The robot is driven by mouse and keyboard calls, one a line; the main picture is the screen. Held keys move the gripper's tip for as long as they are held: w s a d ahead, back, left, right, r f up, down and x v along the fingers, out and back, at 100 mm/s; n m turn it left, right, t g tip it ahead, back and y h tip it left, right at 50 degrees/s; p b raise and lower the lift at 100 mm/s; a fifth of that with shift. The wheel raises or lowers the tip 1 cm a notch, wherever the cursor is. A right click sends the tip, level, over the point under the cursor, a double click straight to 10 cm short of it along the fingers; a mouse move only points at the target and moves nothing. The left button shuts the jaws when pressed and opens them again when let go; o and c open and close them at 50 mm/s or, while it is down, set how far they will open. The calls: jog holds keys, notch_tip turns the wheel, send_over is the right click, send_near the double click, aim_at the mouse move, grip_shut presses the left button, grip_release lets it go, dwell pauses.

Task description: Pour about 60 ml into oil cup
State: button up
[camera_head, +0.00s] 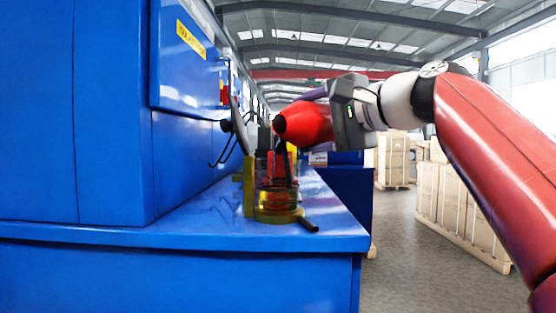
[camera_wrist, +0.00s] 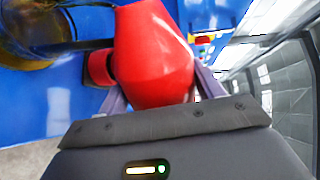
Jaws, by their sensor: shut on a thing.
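The red bottle (camera_head: 308,123) is tipped over nearly on its side above the bench. It also shows in the wrist view (camera_wrist: 153,60). My gripper (camera_head: 322,108) is shut around its body, coming from the right; its fingers flank the bottle in the wrist view (camera_wrist: 158,88). A thin black spout (camera_wrist: 92,44) runs from the bottle toward the clear oil cup (camera_wrist: 28,35). In the head view the spout points down at the oil cup (camera_head: 278,204), a clear vessel with a yellowish base on the bench. I cannot make out a liquid stream or the fill level.
A blue machine cabinet (camera_head: 110,110) stands left of the cup on the blue bench (camera_head: 190,238). A yellow post (camera_head: 249,186) stands beside the cup, and a short black rod (camera_head: 308,225) lies at its right. Wooden crates (camera_head: 462,205) stand on the floor to the right.

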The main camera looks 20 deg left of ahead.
jog(key=shift+w+m+g+p, duration=0.3)
jog(key=shift+m+p, duration=0.45)
jog(key=shift+m, duration=0.35)
jog(key=shift+s+f+m+b, duration=0.1)
jog(key=shift+f+m+b, duration=0.3)
jog(key=shift+f+b, duration=0.25)
jog(key=shift+r, duration=0.15)
